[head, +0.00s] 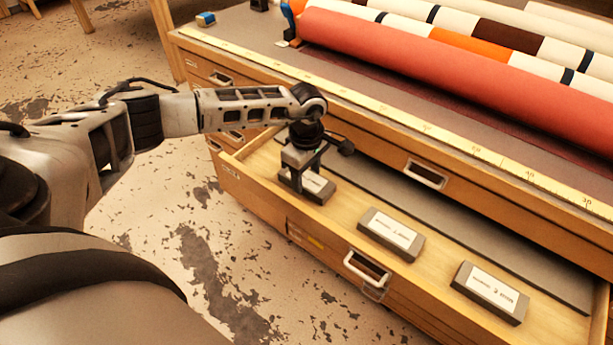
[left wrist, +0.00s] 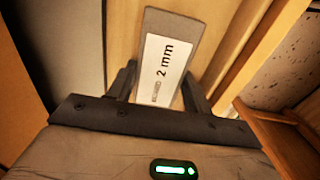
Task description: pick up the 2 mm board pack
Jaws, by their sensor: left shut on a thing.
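The 2 mm board pack (left wrist: 171,50) is a grey slab with a white label reading "2 mm" in the left wrist view. In the head view the pack (head: 318,190) is at the left end of the open drawer (head: 246,190). My left gripper (head: 304,172) reaches down into the drawer from above and is shut on this pack. In the left wrist view its two dark fingers (left wrist: 158,88) stand on either side of the pack. I cannot tell whether the pack touches the drawer floor. My right gripper is not in view.
Two more labelled grey packs lie in the drawer, one in the middle (head: 391,234) and one to the right (head: 490,292). A grey sheet (head: 450,220) lies behind them. The cabinet top, with a yellow ruler strip (head: 400,118) and a large red roll (head: 440,80), overhangs the drawer's back.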

